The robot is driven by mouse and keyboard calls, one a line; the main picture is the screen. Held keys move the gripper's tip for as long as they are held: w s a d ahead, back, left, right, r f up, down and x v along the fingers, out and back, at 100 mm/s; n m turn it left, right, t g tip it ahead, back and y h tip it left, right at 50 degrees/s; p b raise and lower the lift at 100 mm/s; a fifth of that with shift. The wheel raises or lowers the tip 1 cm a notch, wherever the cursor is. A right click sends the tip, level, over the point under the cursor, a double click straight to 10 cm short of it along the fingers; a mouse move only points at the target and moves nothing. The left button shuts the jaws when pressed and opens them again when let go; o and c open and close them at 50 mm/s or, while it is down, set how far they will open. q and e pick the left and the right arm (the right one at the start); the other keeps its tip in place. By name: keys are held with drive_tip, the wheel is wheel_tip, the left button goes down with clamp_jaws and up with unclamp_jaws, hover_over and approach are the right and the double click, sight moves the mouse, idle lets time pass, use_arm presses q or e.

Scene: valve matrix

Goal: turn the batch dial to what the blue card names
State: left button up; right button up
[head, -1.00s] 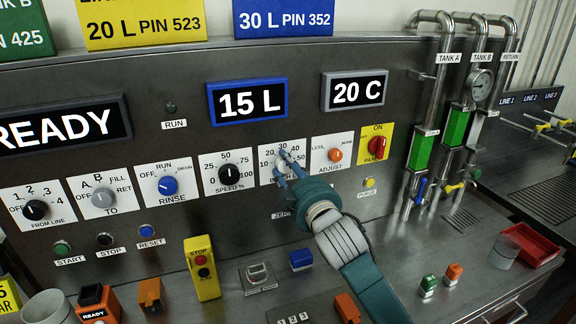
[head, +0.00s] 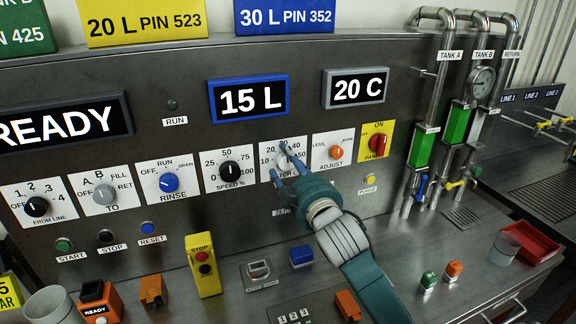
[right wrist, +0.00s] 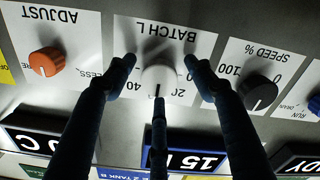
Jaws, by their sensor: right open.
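The blue card (head: 284,18) stands on top of the panel in the head view and reads 30 L PIN 352. The batch dial is a pale knob on a white plate, labelled BATCH L in the right wrist view (right wrist: 158,74). My right gripper (head: 285,165) is open, its fingers spread around the dial and partly covering its scale. In the right wrist view, a dark mark on the knob points down, between 40 and 20. Fingertip contact is unclear. The blue-framed display (head: 250,100) above reads 15 L. My left gripper is not in view.
The black speed dial (head: 230,172) is left of the batch dial. The orange adjust dial (head: 336,152) and red panel switch (head: 377,145) are to its right. A blue block (head: 301,255) and a yellow stop box (head: 203,267) stand on the bench below.

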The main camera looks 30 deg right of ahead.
drive_tip(key=v, duration=0.7)
drive_tip(key=shift+s, duration=0.2)
drive_tip(key=shift+a, duration=0.1)
